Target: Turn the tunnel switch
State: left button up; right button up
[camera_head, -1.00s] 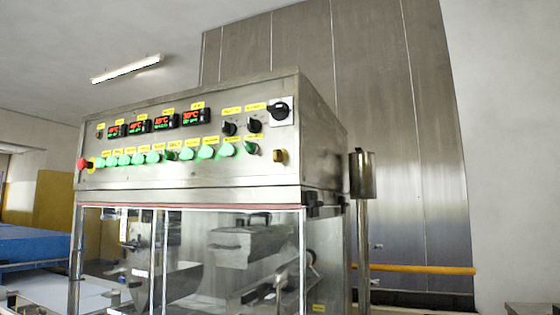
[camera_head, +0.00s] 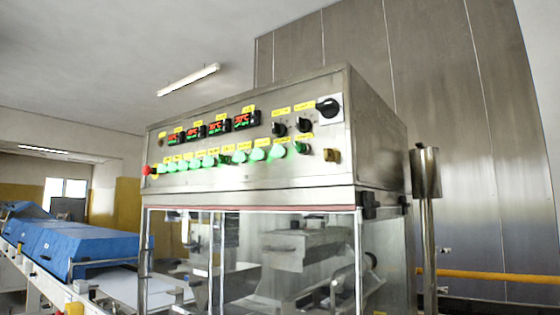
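The control panel (camera_head: 350,146) is the front of a steel cabinet in the middle of the view. It carries a row of lit green round controls (camera_head: 210,161), two black rotary knobs (camera_head: 279,129) above their right end, and a larger black rotary switch (camera_head: 328,107) at the upper right corner. Small yellow labels mark the controls, but their text is too small to read, so I cannot tell which one is the tunnel switch. Neither of my grippers shows in this view.
A red button (camera_head: 146,170) is at the panel's left end, below several digital displays (camera_head: 246,119). Clear panes (camera_head: 290,285) enclose machinery below. A conveyor with blue covers (camera_head: 85,247) runs at left. A steel cylinder on a post (camera_head: 425,172) stands close to the cabinet's right side.

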aim_at(301, 148)
jog(key=u, duration=1.6)
jog(key=i, duration=2.75)
jog(key=z, duration=3)
